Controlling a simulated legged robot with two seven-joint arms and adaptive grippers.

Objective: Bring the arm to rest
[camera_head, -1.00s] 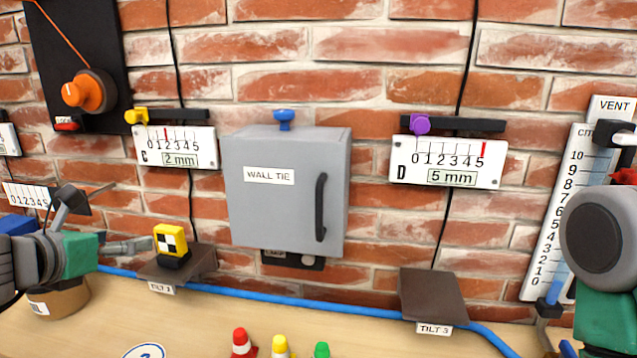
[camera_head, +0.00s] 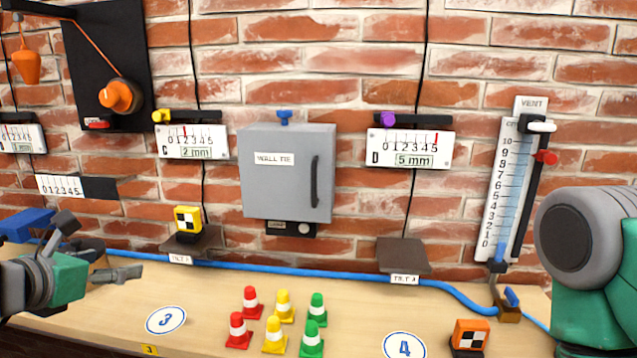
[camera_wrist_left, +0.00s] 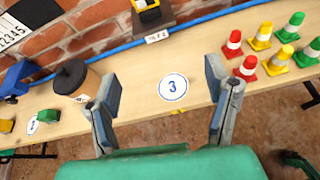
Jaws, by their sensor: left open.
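My left gripper (camera_head: 98,248) reaches in from the left in the head view, above the bench's left part. In the left wrist view its two fingers (camera_wrist_left: 155,85) stand wide apart with nothing between them, over the bare wood near the round white label 3 (camera_wrist_left: 173,87). The grey and green links of my right arm (camera_head: 590,240) fill the right side of the head view. My right gripper is out of the picture.
The bench (camera_head: 215,285) carries several red, yellow and green cones (camera_head: 275,322) and an orange checkered block (camera_head: 469,336). A yellow checkered block (camera_head: 188,220) sits on a wall shelf. A grey WALL TIE box (camera_head: 287,190) and a blue hose (camera_head: 340,276) are behind.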

